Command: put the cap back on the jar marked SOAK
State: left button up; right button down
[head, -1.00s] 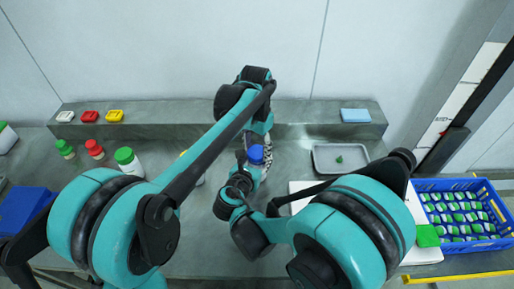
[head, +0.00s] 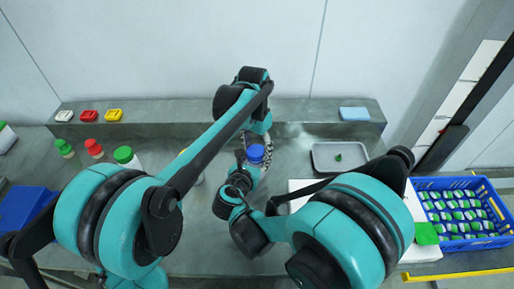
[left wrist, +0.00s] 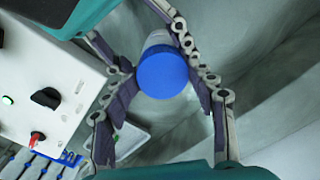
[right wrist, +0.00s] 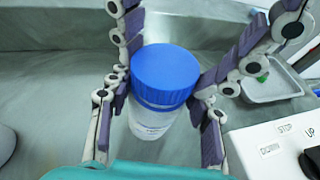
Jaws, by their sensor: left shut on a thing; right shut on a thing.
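A white jar with a blue cap (head: 256,153) stands between my two grippers at the middle of the bench. The cap (left wrist: 162,74) sits on top of the jar; whether it is screwed down I cannot tell. My left gripper (left wrist: 165,84) is shut on the cap, its fingers on either side. In the right wrist view the white jar body (right wrist: 152,120) shows below the cap, its label too small to read. My right gripper (right wrist: 161,98) is shut on the jar, lower than the left fingers. The arms hide much of the jar in the head view.
Green-capped (head: 126,158) and red-capped (head: 95,148) jars stand at left. A grey tray (head: 318,165) holds a small green thing. A white control box (right wrist: 275,145) marked STOP, UP and DOWN stands close at right. A blue crate (head: 490,240) of packs lies beyond.

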pick_arm(q)
jog(key=shift+a+f, duration=0.15)
jog(key=o, duration=0.8)
jog(key=shift+r, duration=2.15)
jog(key=c, duration=1.2)
